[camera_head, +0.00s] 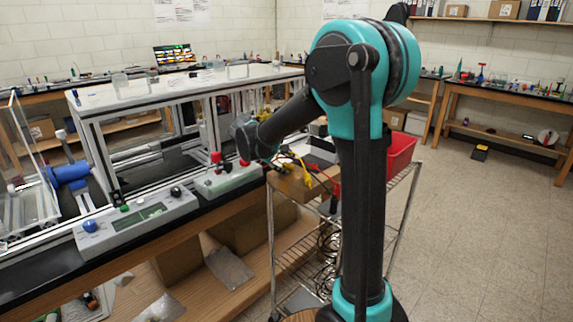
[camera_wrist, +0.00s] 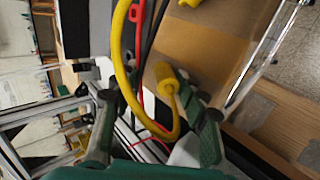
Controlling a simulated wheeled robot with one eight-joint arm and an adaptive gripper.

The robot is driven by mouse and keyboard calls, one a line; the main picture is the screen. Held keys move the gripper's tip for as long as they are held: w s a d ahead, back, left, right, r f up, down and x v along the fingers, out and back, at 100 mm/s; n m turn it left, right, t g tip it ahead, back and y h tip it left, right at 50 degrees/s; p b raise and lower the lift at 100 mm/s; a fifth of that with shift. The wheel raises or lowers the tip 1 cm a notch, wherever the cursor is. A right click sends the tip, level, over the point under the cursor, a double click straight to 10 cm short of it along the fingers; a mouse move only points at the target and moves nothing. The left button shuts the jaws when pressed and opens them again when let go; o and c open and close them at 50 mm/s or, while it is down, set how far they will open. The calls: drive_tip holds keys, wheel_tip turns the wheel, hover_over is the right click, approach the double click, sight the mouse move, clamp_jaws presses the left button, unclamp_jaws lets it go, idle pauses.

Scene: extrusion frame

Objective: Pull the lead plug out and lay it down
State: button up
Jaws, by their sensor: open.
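A yellow plug (camera_wrist: 168,80) with a yellow lead (camera_wrist: 127,60) curving around it shows in the middle of the wrist view. My gripper (camera_wrist: 160,107) is open, with one finger on each side of the plug and lead in the picture; I see no clear contact. I cannot tell whether the plug sits in a socket. A red lead (camera_wrist: 139,50) runs close beside the yellow one. In the head view my gripper is not clearly visible, and yellow and red leads (camera_head: 300,165) show beside my arm.
A cardboard box (camera_head: 298,186) stands on a wire cart (camera_head: 283,245) beside the bench. A pale green unit with red tops (camera_head: 225,180) and a control box (camera_head: 135,218) sit on the bench edge. A red bin (camera_head: 400,152) is behind my arm. Floor at right is mostly clear.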

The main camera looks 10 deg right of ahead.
drive_tip(key=v, duration=1.2)
drive_tip(key=shift+a+f, duration=0.1)
